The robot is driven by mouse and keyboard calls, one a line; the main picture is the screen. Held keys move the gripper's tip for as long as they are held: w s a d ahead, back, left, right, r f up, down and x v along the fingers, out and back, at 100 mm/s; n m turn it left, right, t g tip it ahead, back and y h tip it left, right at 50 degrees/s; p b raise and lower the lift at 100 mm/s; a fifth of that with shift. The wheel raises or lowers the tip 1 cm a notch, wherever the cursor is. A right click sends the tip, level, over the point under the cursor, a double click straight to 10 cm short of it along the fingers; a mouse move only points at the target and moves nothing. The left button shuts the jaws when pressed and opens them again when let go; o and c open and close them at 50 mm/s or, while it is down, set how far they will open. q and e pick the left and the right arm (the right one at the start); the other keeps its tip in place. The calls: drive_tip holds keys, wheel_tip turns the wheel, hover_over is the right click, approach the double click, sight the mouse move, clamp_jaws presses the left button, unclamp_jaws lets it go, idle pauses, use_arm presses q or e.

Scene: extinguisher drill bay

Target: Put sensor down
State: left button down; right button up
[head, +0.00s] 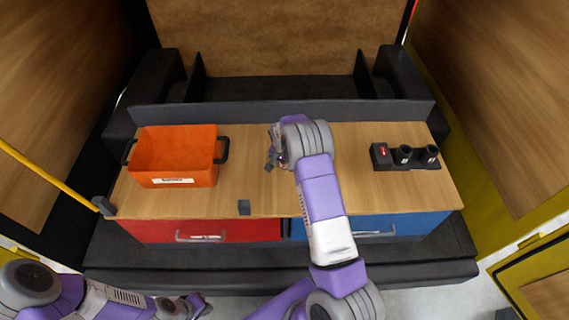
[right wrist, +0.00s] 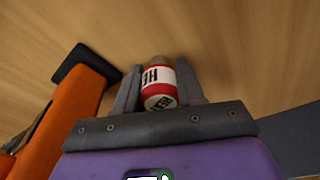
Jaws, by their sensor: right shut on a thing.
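The sensor is a small red and white cylinder (right wrist: 158,85) with dark letters beginning "HE", seen in the right wrist view. My right gripper (right wrist: 157,88) is shut on it, one finger on each side. In the head view my right gripper (head: 272,150) is over the middle of the wooden table top, right of the orange bin; the sensor is hidden there by my gripper and wrist. I cannot tell whether the sensor touches the table. My left gripper (head: 195,304) is low at the left, in front of the table, too small to read its fingers.
The orange bin (head: 175,160) with black handles stands at the table's left. A black holder (head: 405,157) with round openings and a red piece stands at the right. Wood between my right gripper and the holder is clear.

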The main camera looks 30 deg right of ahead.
drive_tip(key=shift+f, duration=0.15)
drive_tip(key=o, duration=1.1)
drive_tip(key=shift+c, duration=0.2)
